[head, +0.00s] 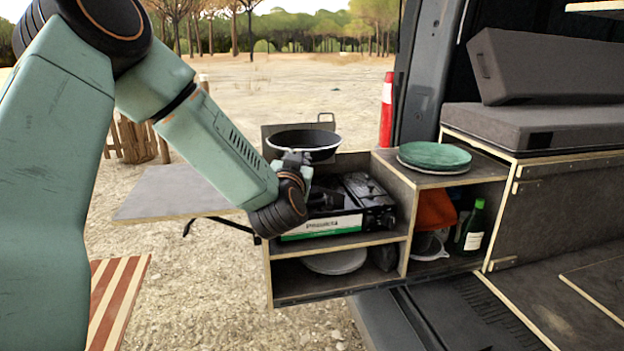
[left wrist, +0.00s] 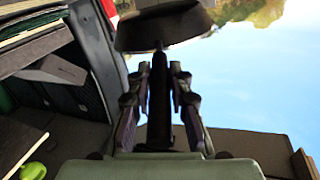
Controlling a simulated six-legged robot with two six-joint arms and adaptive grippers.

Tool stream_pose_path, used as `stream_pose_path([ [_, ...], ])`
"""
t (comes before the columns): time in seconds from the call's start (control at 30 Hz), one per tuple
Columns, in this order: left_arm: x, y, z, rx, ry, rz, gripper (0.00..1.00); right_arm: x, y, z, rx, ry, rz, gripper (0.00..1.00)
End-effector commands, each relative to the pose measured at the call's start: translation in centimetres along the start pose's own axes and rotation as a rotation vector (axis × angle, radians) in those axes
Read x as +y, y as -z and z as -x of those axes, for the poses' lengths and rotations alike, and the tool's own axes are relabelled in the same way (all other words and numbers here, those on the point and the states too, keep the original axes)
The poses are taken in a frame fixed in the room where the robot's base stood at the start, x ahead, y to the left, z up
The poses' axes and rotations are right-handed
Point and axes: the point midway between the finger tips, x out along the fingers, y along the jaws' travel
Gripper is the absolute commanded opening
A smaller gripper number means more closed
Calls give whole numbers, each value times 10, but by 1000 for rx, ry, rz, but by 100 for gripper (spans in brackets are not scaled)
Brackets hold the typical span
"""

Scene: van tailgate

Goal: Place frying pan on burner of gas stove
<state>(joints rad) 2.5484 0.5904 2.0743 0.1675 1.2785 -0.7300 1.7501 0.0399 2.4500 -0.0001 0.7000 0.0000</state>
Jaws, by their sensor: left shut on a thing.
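The dark frying pan (head: 304,140) is held level in the air above the back left of the stove compartment. My left gripper (head: 297,162) is shut on its handle, and the handle is mostly hidden behind the gripper in the head view. In the left wrist view the handle (left wrist: 159,85) runs between the two fingers (left wrist: 159,100), with the pan's dark body (left wrist: 165,28) beyond them. The black gas stove (head: 368,197) sits in the open compartment below and to the right of the pan. My arm and gripper hide its left part, and I cannot make out the burner clearly.
A green plate stack (head: 435,156) is on the shelf top right of the stove. A green bottle (head: 473,226) and an orange item (head: 435,211) stand below it. A grey side table (head: 175,190) is at left. The compartment's walls border the stove.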

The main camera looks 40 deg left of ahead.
Motion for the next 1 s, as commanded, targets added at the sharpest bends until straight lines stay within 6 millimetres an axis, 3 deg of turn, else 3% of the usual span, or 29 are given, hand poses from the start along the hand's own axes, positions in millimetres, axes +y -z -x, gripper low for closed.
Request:
stream_pose_path([
  [0.03,-11,9,-10,5,12,6,0,0,0,7,0,0,0,40],
  [0.17,-24,9,-30,5,7,0,0,0,0,12,0,0,0,40],
  [0.3,-13,-2,-42,15,-49,-6,0,0,0,10,0,0,0,40],
  [0.47,-1,-10,-43,24,-91,-4,0,0,0,9,0,0,0,40],
  [0.8,11,-63,-42,26,-97,-4,0,0,0,-7,0,0,0,40],
  [1.0,13,-76,-42,27,-96,-1,0,0,0,-10,0,0,0,40],
])
